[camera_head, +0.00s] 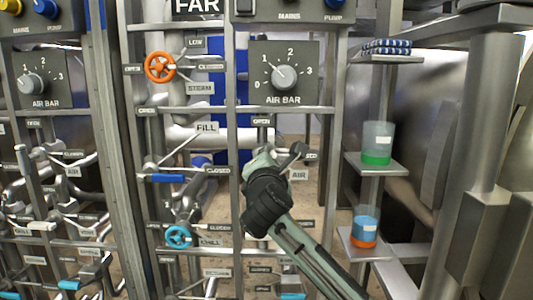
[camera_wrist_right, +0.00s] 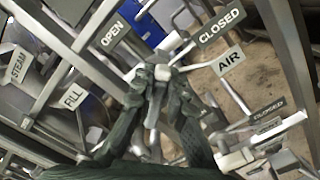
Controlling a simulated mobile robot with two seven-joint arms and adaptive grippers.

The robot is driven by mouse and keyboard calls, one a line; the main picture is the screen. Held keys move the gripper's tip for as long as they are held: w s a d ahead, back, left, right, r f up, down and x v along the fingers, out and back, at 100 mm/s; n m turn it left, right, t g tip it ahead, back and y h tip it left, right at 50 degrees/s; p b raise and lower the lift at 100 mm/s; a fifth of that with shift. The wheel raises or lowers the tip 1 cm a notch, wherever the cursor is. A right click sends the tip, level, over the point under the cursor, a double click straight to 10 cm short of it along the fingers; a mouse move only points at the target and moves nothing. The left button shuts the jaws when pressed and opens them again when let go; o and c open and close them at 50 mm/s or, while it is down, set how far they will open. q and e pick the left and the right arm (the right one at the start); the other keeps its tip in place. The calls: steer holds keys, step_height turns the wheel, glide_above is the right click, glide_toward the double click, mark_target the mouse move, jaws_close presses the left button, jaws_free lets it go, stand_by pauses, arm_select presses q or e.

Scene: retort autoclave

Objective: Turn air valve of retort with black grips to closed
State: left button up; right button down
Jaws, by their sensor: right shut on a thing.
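The air valve sits on the pipe frame between its OPEN plate (camera_head: 262,121) and CLOSED plate (camera_head: 311,156), with the AIR plate (camera_head: 299,175) below right. My right gripper (camera_head: 264,156) reaches up from the lower right and covers much of the valve in the head view. In the right wrist view my right gripper (camera_wrist_right: 155,76) has its dark fingers closed around the valve's lever (camera_wrist_right: 152,112). The OPEN plate (camera_wrist_right: 113,33), CLOSED plate (camera_wrist_right: 221,25) and AIR plate (camera_wrist_right: 228,60) surround it there. The lever's exact angle is hard to tell. My left gripper is not in view.
An air bar dial (camera_head: 284,75) is above the valve. An orange steam handwheel (camera_head: 160,67), a blue fill lever (camera_head: 168,178) and a blue chill handwheel (camera_head: 178,237) are to the left. Beakers with green (camera_head: 377,143) and blue-orange (camera_head: 365,226) contents stand on right shelves.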

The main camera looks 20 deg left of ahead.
steer(key=m, duration=0.2)
steer(key=shift+f+m, duration=0.35)
steer(key=shift+m, duration=0.05)
steer(key=shift+d+f+m+p, duration=0.1)
steer(key=shift+f+m+p, duration=0.1)
steer(key=shift+m, duration=0.8)
steer(key=shift+f+m+p, duration=0.1)
steer(key=shift+m+p, duration=0.05)
steer(key=shift+m, duration=0.85)
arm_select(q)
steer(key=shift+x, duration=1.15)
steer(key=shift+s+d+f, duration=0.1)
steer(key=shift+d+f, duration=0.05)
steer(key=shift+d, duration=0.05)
arm_select(e)
steer(key=c, duration=1.5)
jaws_free()
steer(key=shift+c, duration=0.2)
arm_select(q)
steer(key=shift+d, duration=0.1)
arm_select(e)
steer(key=v, duration=1.2)
